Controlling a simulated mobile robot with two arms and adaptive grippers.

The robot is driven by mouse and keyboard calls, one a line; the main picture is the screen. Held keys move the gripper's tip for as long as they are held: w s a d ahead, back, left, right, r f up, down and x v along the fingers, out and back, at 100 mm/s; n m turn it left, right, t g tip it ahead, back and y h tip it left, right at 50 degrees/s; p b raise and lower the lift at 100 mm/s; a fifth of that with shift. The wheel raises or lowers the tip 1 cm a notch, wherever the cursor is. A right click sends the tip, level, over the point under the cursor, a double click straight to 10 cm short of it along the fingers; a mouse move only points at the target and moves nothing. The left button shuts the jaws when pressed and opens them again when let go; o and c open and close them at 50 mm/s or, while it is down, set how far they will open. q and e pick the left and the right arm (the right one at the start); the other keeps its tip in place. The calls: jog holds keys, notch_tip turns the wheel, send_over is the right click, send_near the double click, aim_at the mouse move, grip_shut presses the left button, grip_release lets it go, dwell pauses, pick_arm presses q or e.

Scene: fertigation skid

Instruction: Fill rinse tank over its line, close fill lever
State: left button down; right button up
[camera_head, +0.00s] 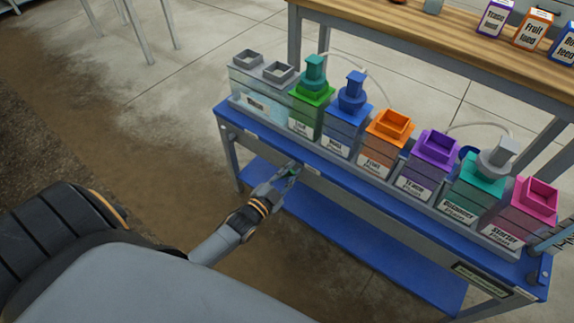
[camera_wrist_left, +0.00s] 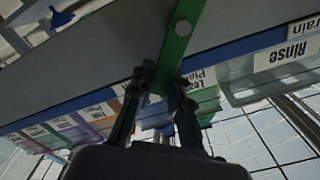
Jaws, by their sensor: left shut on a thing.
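The rinse tank (camera_head: 240,86) is the clear, grey-topped tank at the left end of the blue skid in the head view. Its "Rinse" label (camera_wrist_left: 287,55) reads in the wrist view, next to a "Drain" label. I cannot make out its water level or fill line. A green lever (camera_wrist_left: 181,40) hangs at the skid's front edge. My left gripper (camera_head: 292,170) is shut on this green lever, below the front of the tanks; the fingers (camera_wrist_left: 162,92) close around it in the wrist view. My right gripper is not in view.
Coloured tanks, green (camera_head: 309,112), blue (camera_head: 344,132), orange (camera_head: 383,142) and several more, fill the skid (camera_head: 330,173) to the right. A wooden bench (camera_head: 440,45) with labelled bottles stands behind. The floor left of the skid is clear.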

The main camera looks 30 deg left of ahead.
aim_at(304, 177)
pick_arm(q)
jog(key=f+m, duration=0.1)
jog(key=m, duration=0.1)
jog(key=d+f+m+b, duration=0.1)
jog(key=m, duration=0.2)
jog(key=d+f+m, duration=0.1)
jog(key=m, duration=0.2)
jog(key=shift+s+f+b, duration=0.1)
jog(key=shift+f+b, duration=0.25)
jog(key=shift+b, duration=0.05)
jog(key=shift+d+f+m, duration=0.1)
jog(key=shift+f+m, duration=0.05)
jog(key=shift+m, duration=0.15)
jog(key=shift+f+m+b, duration=0.25)
jog(key=shift+m+b, duration=0.2)
jog(key=shift+m, duration=0.25)
jog(key=shift+f+m, duration=0.1)
jog(key=shift+m, duration=0.2)
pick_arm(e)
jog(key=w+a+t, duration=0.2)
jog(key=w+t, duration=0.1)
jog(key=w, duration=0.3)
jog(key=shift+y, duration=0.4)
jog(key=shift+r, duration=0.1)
pick_arm(q)
jog(key=c, duration=1.2)
grip_release()
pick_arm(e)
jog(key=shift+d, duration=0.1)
